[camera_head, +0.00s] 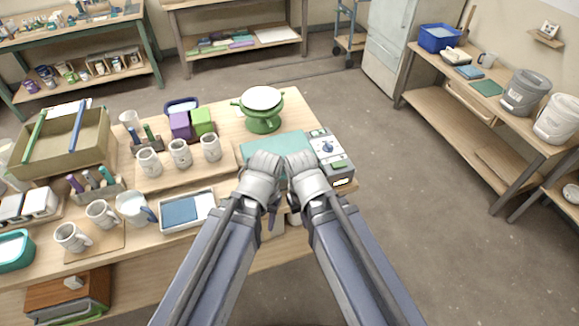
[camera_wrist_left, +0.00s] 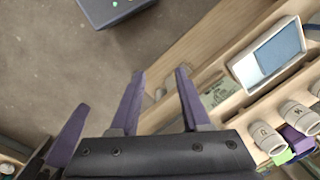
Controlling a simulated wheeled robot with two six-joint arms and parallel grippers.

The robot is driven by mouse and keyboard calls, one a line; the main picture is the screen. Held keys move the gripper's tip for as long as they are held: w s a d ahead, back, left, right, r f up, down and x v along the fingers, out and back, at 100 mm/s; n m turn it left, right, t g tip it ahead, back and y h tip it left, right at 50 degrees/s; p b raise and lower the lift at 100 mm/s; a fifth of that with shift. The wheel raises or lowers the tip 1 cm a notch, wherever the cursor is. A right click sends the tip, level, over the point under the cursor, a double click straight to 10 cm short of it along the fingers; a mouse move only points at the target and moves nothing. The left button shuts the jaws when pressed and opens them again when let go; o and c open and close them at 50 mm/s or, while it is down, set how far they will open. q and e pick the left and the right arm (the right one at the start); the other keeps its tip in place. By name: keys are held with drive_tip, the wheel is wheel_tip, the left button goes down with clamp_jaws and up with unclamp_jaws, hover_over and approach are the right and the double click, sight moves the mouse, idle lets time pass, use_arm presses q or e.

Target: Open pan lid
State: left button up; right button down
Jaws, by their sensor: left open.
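A green pot (camera_head: 263,121) with two side handles stands upright at the back right of the table in the head view. A white round lid (camera_head: 262,98) sits on top of it. My left gripper (camera_head: 272,218) hangs near the table's front edge, well in front of the pot and apart from it. In the left wrist view my left gripper (camera_wrist_left: 160,74) has its two purple fingers spread with nothing between them. My right gripper is mostly hidden under its wrist in the head view. The pot and lid do not show clearly in the left wrist view.
A teal mat (camera_head: 258,147) and a grey box with a dial (camera_head: 329,150) lie between my wrists and the pot. Mugs (camera_head: 180,153), a purple block (camera_head: 180,125) and a green block (camera_head: 202,122) stand left. A tray (camera_head: 207,206) lies near the front.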

use_arm(q)
drive_tip(key=w+d+r+m+p, duration=0.1)
drive_tip(key=w+d+m, duration=0.1)
drive_tip(key=w, duration=0.6)
drive_tip(key=w+d+r+m+t+p, duration=0.1)
drive_tip(key=w+d+m, duration=0.1)
drive_tip(key=w+m, duration=0.3)
drive_tip(key=w+d+r+m+t+p, duration=0.1)
drive_tip(key=w+d+r+m, duration=0.1)
drive_tip(key=w, duration=1)
drive_tip(key=shift+w+d+m+h+p, duration=0.15)
drive_tip(key=shift+d+m+h+p, duration=0.2)
drive_tip(key=shift+d+m, duration=0.35)
drive_tip(key=shift+a, duration=0.15)
drive_tip(key=f+b, duration=0.2)
drive_tip(key=w+f+b, duration=0.1)
drive_tip(key=f+b, duration=0.4)
drive_tip(key=shift+w+a+f+b, duration=0.2)
drive_tip(key=shift+f+b, duration=0.05)
drive_tip(key=shift+b, duration=0.05)
drive_tip(key=shift+r, duration=0.1)
drive_tip(key=shift+c, duration=0.3)
clamp_jaws()
